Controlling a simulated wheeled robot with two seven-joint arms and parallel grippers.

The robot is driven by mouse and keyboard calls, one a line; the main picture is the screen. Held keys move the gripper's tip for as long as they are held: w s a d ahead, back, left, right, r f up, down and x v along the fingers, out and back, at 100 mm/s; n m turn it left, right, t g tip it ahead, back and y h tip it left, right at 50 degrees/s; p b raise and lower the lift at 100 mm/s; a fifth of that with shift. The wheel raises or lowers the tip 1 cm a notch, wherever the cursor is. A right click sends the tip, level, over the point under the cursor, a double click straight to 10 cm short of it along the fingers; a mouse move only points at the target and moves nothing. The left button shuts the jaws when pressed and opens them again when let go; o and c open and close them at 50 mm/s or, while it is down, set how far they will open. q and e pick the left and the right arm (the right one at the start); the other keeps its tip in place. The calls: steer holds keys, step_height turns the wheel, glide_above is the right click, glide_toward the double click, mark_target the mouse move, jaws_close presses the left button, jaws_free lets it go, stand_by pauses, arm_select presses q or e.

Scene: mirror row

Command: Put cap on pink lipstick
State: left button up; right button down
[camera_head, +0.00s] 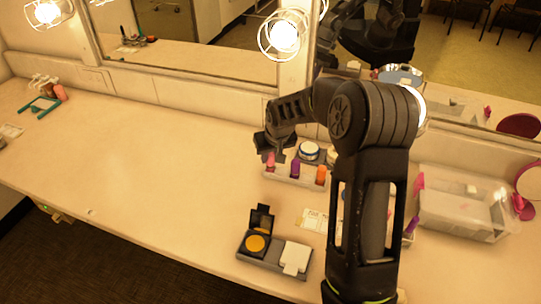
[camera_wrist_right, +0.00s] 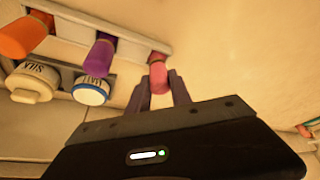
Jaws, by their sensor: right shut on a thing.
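My right gripper (camera_head: 267,152) reaches down over the left end of a pale lipstick holder (camera_head: 306,184). In the right wrist view its two fingers (camera_wrist_right: 160,92) are closed around a pink cylinder (camera_wrist_right: 158,76), which looks like the pink lipstick's cap. The cylinder's far end is at the holder's end slot; whether a lipstick body is inside it is hidden. The pink piece also shows in the head view (camera_head: 271,161) below the fingers. A purple lipstick (camera_head: 295,168) and an orange lipstick (camera_head: 321,175) stand beside it in the holder. My left gripper is not in view.
Jars (camera_head: 310,151) stand behind the holder, close to the gripper. An open compact (camera_head: 256,243) and a white piece (camera_head: 295,256) lie in front. A clear box (camera_head: 462,213) stands at right, beyond my arm. The counter to the left is mostly clear; mirrors line the back.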

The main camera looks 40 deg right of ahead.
stand_by(0.4)
steer(key=c, duration=1.1)
jaws_free()
steer(key=shift+f, duration=0.1)
steer(key=shift+o, duration=0.3)
steer(key=o, duration=0.4)
steer(key=shift+r+p, duration=2)
steer(key=shift+r, duration=1.55)
